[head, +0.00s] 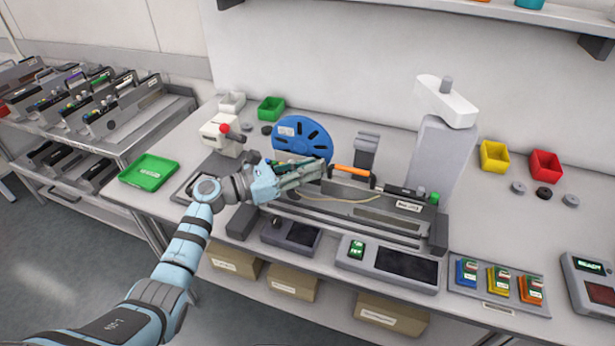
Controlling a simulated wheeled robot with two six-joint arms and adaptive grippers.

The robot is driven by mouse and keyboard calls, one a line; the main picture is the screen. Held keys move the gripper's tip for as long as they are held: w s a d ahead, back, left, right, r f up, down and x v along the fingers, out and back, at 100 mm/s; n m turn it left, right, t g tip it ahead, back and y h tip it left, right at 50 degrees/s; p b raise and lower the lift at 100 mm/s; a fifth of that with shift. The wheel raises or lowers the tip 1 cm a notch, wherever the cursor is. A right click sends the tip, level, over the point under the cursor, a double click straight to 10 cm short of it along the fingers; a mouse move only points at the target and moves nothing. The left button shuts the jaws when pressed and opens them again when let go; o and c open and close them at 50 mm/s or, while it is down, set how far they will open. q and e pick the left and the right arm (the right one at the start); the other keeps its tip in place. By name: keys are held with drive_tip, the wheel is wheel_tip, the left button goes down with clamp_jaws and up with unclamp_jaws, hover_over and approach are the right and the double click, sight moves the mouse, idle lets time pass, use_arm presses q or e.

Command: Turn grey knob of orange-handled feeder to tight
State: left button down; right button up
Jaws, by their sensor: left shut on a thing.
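The feeder (375,205) is a long grey unit lying in a fixture on the bench, with an orange handle (350,171) along its top. A blue reel (311,136) stands behind its left part. My left gripper (321,171) reaches in from the left over the feeder, its fingers just left of the orange handle. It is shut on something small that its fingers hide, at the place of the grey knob. The knob itself cannot be made out, nor can its turn. My right gripper is out of view.
A white device with a red ball (224,128) stands close behind my left arm. A green tray (149,172) is on the left. A grey post with a white head (446,103) rises at the back right. Small screens (407,265) line the front edge.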

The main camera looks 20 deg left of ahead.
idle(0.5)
use_arm(q)
drive_tip(key=c, duration=1.8)
unclamp_jaws()
